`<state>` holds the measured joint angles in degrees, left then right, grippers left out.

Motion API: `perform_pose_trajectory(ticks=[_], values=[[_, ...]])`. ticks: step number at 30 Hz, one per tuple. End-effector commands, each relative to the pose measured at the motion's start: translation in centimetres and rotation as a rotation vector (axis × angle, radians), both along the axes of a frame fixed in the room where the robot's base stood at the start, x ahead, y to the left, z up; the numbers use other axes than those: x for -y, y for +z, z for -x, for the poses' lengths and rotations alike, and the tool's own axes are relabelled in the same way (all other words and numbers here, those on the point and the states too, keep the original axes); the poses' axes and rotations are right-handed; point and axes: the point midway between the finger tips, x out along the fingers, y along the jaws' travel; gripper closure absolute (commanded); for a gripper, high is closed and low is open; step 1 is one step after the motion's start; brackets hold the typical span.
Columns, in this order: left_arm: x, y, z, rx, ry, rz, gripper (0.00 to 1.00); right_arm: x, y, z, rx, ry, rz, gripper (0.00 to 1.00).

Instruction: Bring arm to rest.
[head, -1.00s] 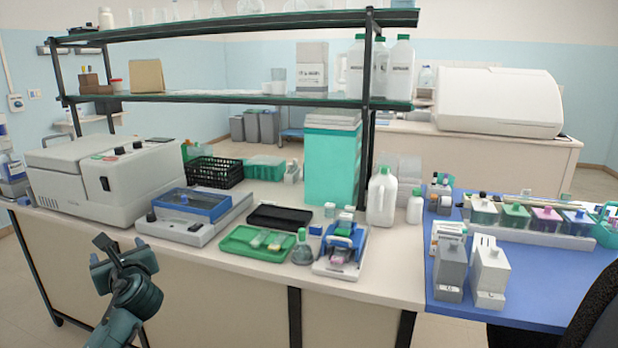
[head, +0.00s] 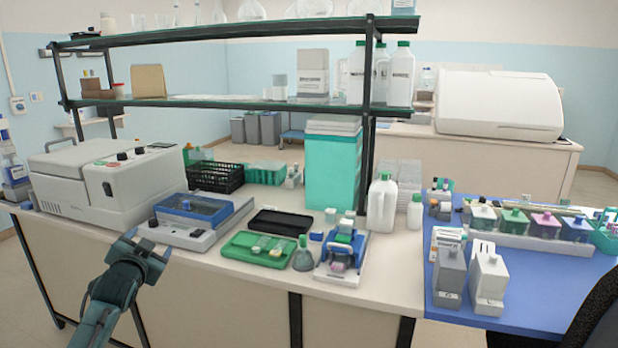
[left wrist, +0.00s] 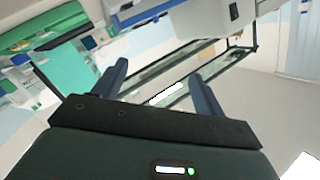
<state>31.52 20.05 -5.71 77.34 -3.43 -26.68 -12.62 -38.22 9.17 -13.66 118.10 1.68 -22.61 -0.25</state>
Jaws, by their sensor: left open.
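My left gripper (head: 147,247) is at the front edge of the bench, at the lower left of the head view, in front of the blue-topped grey device. Its fingers are apart with nothing between them. In the left wrist view the two fingers (left wrist: 158,88) also stand wide apart and empty, with the bench gear beyond them at the top. My right gripper is in neither view.
A large white-grey machine (head: 110,190) and a grey device with a blue top (head: 190,232) stand near the gripper. A green tray (head: 240,248), a flask (head: 303,258) and a blue-white device (head: 335,270) lie further right. The floor before the bench is clear.

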Motion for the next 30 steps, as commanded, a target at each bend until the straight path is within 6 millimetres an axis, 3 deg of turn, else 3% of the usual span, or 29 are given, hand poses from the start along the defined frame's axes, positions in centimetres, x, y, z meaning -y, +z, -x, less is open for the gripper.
perform_pose_trajectory(ticks=[4,6,11,14,17,21,27,30], values=[[1.4,0.8,-0.1,0.1,-0.037,0.307,0.29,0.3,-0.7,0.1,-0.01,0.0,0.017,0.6],[3.0,-2.7,1.5,0.048,-0.054,0.295,0.29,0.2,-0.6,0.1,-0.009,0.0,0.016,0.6],[6.2,-8.4,5.3,-0.034,-0.096,0.309,0.29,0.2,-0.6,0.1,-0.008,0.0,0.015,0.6],[8.6,-12.4,8.7,-0.096,-0.125,0.328,0.29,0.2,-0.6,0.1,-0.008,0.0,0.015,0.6],[11.4,-16.6,13.2,-0.169,-0.155,0.358,0.29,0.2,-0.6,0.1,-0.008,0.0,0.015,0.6],[15.7,-21.7,21.6,-0.286,-0.196,0.425,0.29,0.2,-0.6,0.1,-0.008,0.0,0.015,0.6],[20.3,-25.0,33.0,-0.427,-0.219,0.534,0.29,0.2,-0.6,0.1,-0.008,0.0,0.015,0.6],[21.6,-25.3,36.6,-0.468,-0.218,0.574,0.29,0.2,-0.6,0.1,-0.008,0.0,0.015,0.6]])
